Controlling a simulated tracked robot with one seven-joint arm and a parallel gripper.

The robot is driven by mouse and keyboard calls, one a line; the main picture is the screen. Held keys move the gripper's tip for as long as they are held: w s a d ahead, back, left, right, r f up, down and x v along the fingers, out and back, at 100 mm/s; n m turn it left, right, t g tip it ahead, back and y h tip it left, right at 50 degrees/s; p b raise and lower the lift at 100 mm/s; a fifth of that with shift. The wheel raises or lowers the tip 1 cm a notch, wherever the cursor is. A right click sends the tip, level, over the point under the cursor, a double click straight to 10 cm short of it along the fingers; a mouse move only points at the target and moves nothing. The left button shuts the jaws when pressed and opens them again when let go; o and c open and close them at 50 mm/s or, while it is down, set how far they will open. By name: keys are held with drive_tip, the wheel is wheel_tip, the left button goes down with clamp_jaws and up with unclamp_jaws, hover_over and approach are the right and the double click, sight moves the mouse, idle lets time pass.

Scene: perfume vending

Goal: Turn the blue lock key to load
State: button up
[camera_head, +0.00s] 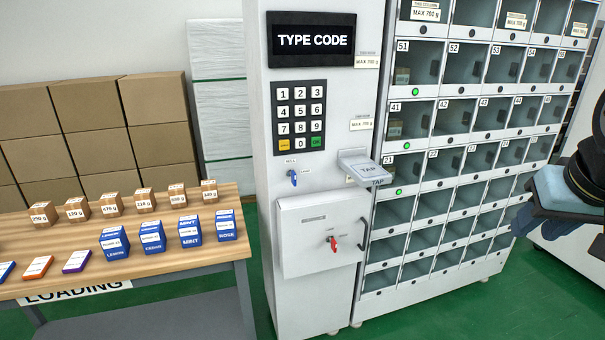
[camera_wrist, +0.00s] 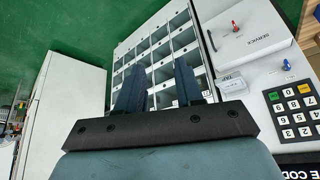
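The blue lock key (camera_head: 293,178) sits in the white front panel of the vending machine (camera_head: 322,190), below the keypad and under a small label I cannot read. Its handle looks roughly upright in the head view. It also shows small at the right of the wrist view (camera_wrist: 287,65). My gripper (camera_wrist: 159,75) is open and empty, its two dark fingers apart. In the head view my gripper (camera_head: 522,218) is at the right edge, in front of the lockers and well away from the key.
A red key (camera_head: 333,243) is on the service door (camera_head: 305,215) below. A TAP reader (camera_head: 366,169) juts out right of the blue key. Lockers (camera_head: 460,140) stand at right. A wooden table (camera_head: 175,260) with small boxes is at left. Green floor is clear in front.

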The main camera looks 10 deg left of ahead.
drive_tip(key=w+a+f+n+t+y, duration=0.1)
drive_tip(key=w+a, duration=0.4)
drive_tip(key=w, duration=0.3)
drive_tip(key=w+a+f+n+t+y, duration=0.1)
drive_tip(key=w+a+t, duration=0.1)
drive_tip(key=w+a, duration=0.35)
drive_tip(key=n+t+y, duration=0.4)
drive_tip(key=t+y, duration=0.2)
drive_tip(key=y, duration=0.1)
approach(294, 172)
drive_tip(key=x, duration=1)
drive_tip(key=shift+f, duration=0.1)
drive_tip(key=shift+c, duration=0.4)
drive_tip(key=shift+t, duration=0.3)
clamp_jaws()
